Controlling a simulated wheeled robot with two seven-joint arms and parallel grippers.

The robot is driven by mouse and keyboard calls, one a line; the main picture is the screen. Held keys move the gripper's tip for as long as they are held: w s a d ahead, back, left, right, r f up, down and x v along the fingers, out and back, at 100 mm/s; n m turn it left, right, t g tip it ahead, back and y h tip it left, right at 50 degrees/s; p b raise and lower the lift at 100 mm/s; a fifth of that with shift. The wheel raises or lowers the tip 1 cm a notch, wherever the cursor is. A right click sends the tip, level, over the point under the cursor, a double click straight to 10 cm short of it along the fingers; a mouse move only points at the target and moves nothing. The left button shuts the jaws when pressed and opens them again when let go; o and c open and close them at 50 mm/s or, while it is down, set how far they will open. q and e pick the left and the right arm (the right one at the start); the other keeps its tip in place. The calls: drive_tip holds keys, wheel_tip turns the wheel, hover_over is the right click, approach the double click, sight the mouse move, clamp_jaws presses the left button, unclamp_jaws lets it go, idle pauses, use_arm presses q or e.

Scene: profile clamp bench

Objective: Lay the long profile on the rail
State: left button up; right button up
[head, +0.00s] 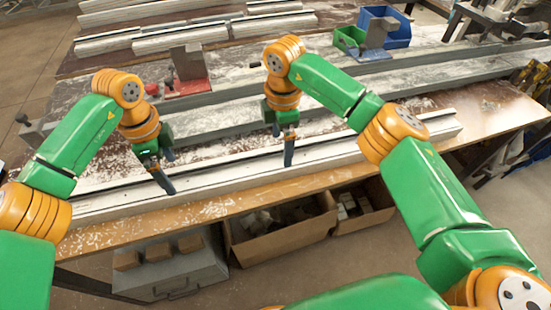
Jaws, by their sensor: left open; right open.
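The long profile (220,178) is a pale grey-white bar lying along the near side of the bench, running from lower left to the right. A long grey rail (445,74) runs roughly parallel behind it, with a gap of dusty bench top between. My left gripper (165,172) is open, with its fingers pointing down at the left part of the profile. My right gripper (284,146) is open, with its fingers pointing down at the middle part. I cannot tell whether the fingers touch the profile. My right arm hides part of it.
A red clamp block (187,88) stands behind the rail at left. A blue bin (396,32) and a green bin (348,40) stand at the back. More pale profiles (180,38) lie on the far bench. Cardboard boxes (283,240) sit below the front edge.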

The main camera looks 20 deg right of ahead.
sight(281, 159)
use_arm(q)
drive_tip(key=shift+w+f, duration=0.15)
drive_tip(key=shift+f, duration=3.45)
use_arm(e)
drive_tip(key=shift+w+f, duration=0.15)
drive_tip(key=shift+f, duration=3.45)
use_arm(q)
clamp_jaws()
use_arm(e)
clamp_jaws()
use_arm(q)
drive_tip(key=shift+r, duration=0.1)
use_arm(e)
drive_tip(key=shift+w+r, duration=0.1)
